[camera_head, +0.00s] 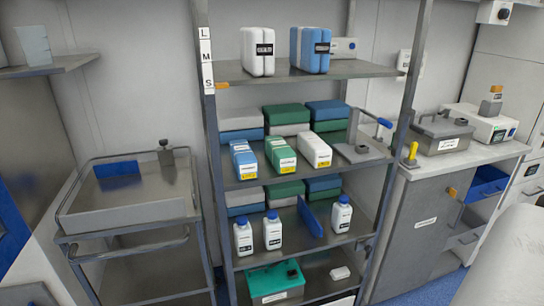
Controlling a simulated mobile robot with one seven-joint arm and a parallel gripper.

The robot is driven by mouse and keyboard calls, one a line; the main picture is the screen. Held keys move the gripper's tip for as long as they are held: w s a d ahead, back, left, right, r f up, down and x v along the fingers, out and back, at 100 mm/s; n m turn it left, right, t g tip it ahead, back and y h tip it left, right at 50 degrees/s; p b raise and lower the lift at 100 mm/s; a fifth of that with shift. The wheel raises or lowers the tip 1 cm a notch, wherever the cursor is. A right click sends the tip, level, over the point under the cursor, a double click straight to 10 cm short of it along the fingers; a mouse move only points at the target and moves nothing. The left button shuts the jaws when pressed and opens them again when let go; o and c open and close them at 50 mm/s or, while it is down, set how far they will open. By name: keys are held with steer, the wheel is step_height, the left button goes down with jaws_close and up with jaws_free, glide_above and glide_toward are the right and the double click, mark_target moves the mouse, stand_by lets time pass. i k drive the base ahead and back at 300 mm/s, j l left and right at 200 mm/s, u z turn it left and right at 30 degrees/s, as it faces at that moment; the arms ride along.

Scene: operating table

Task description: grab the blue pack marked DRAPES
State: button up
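Several blue packs stand on the metal shelf rack, and I cannot read DRAPES on any of them. A blue pack (243,157) with a white front and yellow label stands at the left of the middle shelf, beside a green pack (279,153) and a white pack (314,149). A pair of blue packs (310,48) with a dark label stands upright on the top shelf, right of white packs (257,50). Blue folded bundles (327,110) lie behind the middle row. My gripper is not in view.
White bottles (273,232) and a blue upright plate (310,217) stand on the lower shelf. A green box (275,282) sits at the bottom. A metal trolley (125,215) stands left, a counter (465,160) right. A pale rounded shape fills the lower right corner.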

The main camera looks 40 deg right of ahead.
mark_target(245, 162)
steer(key=z, duration=0.95)
steer(key=i+j+z, duration=0.15)
steer(key=j+z, duration=0.15)
steer(key=i+j+z, duration=0.15)
steer(key=j+z, duration=0.15)
steer(key=j, duration=0.15)
steer(key=j+z, duration=0.3)
steer(key=j, duration=0.15)
steer(key=i+j, duration=0.1)
steer(key=i, duration=0.5)
steer(key=l+z, duration=0.05)
